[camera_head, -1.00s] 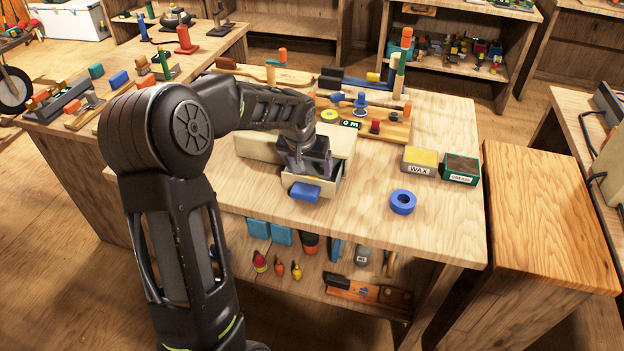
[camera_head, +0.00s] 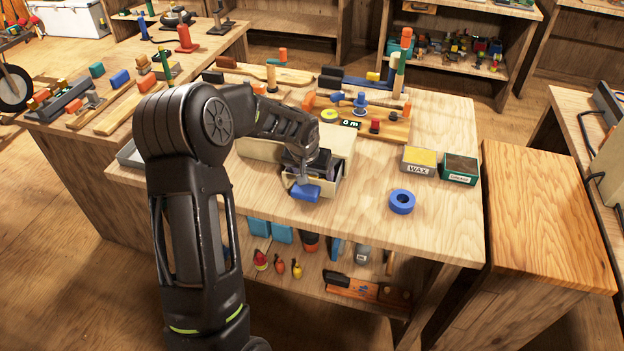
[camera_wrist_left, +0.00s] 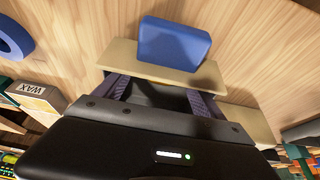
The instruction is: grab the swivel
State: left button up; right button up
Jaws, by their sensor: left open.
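A small beige drawer box (camera_head: 343,144) stands on the workbench with its drawer (camera_head: 334,185) pulled open. The drawer has a blue handle block (camera_head: 306,193) on its front, which also shows in the left wrist view (camera_wrist_left: 173,42). My left gripper (camera_head: 303,177) points down at the open drawer, close behind the handle. In the left wrist view its two fingers (camera_wrist_left: 160,94) are apart over the dark drawer interior, with nothing visible between them. I cannot make out a swivel; the drawer's inside is mostly hidden by the gripper. My right gripper is not in view.
A blue ring (camera_head: 402,201), a yellow-topped wax tin (camera_head: 419,160) and a green tin (camera_head: 460,169) stand right of the drawer. Boards with small parts (camera_head: 385,128) lie behind it. The bench's front right (camera_head: 440,225) is clear.

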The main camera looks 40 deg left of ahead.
aim_at(312, 177)
pick_arm(q)
jog(key=c, duration=1.5)
jog(key=shift+r, duration=0.1)
notch_tip(312, 177, up, 10)
jog(key=shift+f+b, duration=0.1)
jog(key=shift+b, duration=0.45)
